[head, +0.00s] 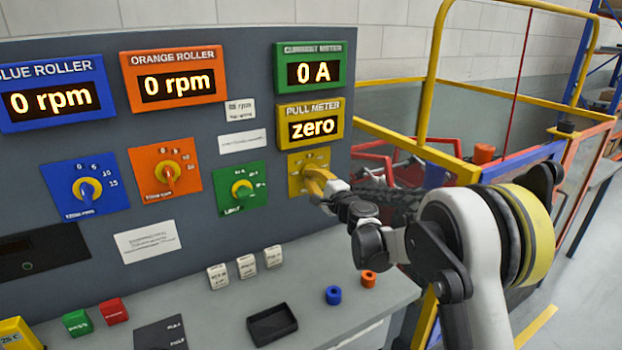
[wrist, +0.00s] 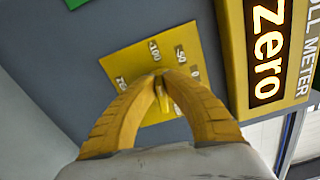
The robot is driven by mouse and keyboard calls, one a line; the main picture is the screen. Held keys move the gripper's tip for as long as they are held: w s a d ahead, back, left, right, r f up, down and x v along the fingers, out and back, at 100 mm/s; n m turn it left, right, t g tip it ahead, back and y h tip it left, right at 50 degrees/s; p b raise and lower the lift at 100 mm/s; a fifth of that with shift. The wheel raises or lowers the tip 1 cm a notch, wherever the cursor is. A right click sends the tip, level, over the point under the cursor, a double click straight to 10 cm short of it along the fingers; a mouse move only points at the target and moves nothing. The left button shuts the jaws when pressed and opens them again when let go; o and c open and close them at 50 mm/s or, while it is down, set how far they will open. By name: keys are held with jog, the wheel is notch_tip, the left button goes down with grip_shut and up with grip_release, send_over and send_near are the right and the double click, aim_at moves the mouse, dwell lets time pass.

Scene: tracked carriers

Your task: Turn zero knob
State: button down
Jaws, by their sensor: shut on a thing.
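The zero knob sits on a yellow plate (head: 296,184) on the panel, right of the green knob plate and below the pull meter. In the wrist view, the yellow plate (wrist: 140,62) carries printed marks, and the knob (wrist: 166,104) shows partly between the fingers. My gripper (wrist: 160,80) has its two yellow fingers closed around the knob, tips near the plate. In the head view my gripper (head: 318,180) covers most of the knob. The pull meter (head: 310,124) reads "zero"; it also shows in the wrist view (wrist: 268,50).
Blue (head: 86,188), orange (head: 166,170) and green (head: 241,187) knob plates line the panel to the left. A yellow rail (head: 432,75) stands at right behind my arm.

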jog(key=c, duration=1.5)
grip_release()
jog(key=v, duration=1.2)
jog(key=shift+r, duration=0.1)
